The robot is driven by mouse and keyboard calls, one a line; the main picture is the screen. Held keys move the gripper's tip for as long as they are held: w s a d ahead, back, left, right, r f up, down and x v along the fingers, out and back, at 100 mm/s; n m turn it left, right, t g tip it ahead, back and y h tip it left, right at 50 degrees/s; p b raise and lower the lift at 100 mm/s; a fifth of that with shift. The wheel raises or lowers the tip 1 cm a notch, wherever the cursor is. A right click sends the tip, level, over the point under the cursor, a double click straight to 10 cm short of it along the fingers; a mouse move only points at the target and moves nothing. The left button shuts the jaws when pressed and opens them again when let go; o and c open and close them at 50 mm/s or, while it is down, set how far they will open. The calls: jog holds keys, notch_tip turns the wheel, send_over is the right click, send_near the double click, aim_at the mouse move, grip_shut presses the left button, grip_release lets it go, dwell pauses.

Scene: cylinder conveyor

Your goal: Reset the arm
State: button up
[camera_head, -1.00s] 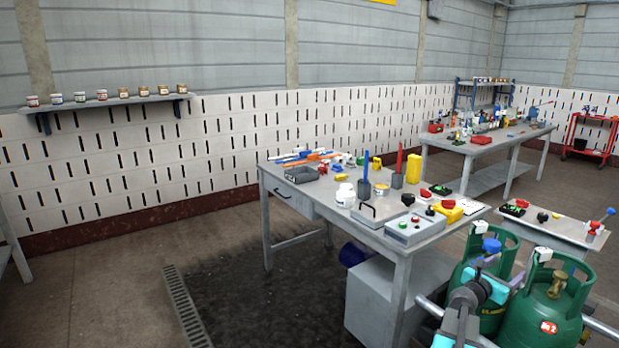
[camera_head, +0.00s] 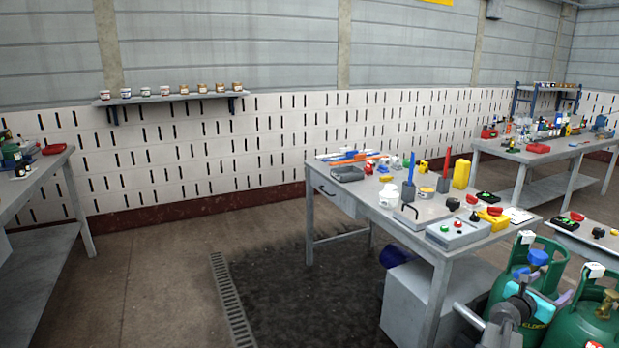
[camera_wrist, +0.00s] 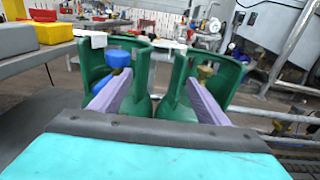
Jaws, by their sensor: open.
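My gripper (camera_wrist: 157,92) shows in the wrist view with its two pale purple fingers spread apart and nothing between them. Beyond the fingers stand two green gas cylinders (camera_wrist: 155,112), (camera_wrist: 183,107); I cannot tell whether the fingers touch them. In the head view my arm is low at the right, in front of the cylinders (camera_head: 505,283), (camera_head: 590,318), and partly covers the left one. A blue valve cap (camera_wrist: 118,58) sits on the left cylinder. The other has a brass valve (camera_head: 607,303).
A grey workbench (camera_head: 395,232) with tools, jars and a button box (camera_head: 458,233) stands behind the cylinders. Another bench (camera_head: 30,185) is at the left edge. A shelf of jars (camera_head: 170,97) hangs on the wall. The floor (camera_head: 160,270) between the benches is clear.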

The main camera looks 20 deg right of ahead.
jog(key=w+a+f+n+t+y+p, duration=0.1)
jog(key=w+a+f+n+t+y, duration=0.1)
jog(key=w+a+f, duration=0.5)
jog(key=w+a+f+n+t+y+p, duration=0.15)
jog(key=w+a+f, duration=0.25)
jog(key=w+a, duration=0.75)
jog(key=w+a+f+m+y+p, duration=0.1)
jog(key=w+a+f+y, duration=0.15)
jog(key=a+f, duration=0.6)
jog(key=w+a+f+m+y+p, duration=0.15)
jog(key=w+a+f, duration=0.35)
jog(key=a, duration=0.7)
jog(key=s+a+f+m+g+y+p, duration=0.1)
jog(key=s+a+f+m, duration=0.1)
jog(key=s+a+f, duration=0.4)
jog(key=s+a+f+m+g+y, duration=0.1)
jog(key=s+a+f+m, duration=0.2)
jog(key=a, duration=0.5)
jog(key=s+a+f+g+y+p, duration=0.1)
jog(key=s+a+f+y, duration=0.1)
jog(key=s+a+f, duration=0.35)
jog(key=s+a+f+m+g+y, duration=0.3)
jog(key=s+a+m+g+y, duration=0.3)
jog(key=s+a+m, duration=0.9)
jog(key=s+a+g, duration=0.1)
jog(key=s+a, duration=0.1)
jog(key=s, duration=0.1)
jog(key=shift+s+a+p, duration=0.35)
jog(key=shift+a, duration=0.05)
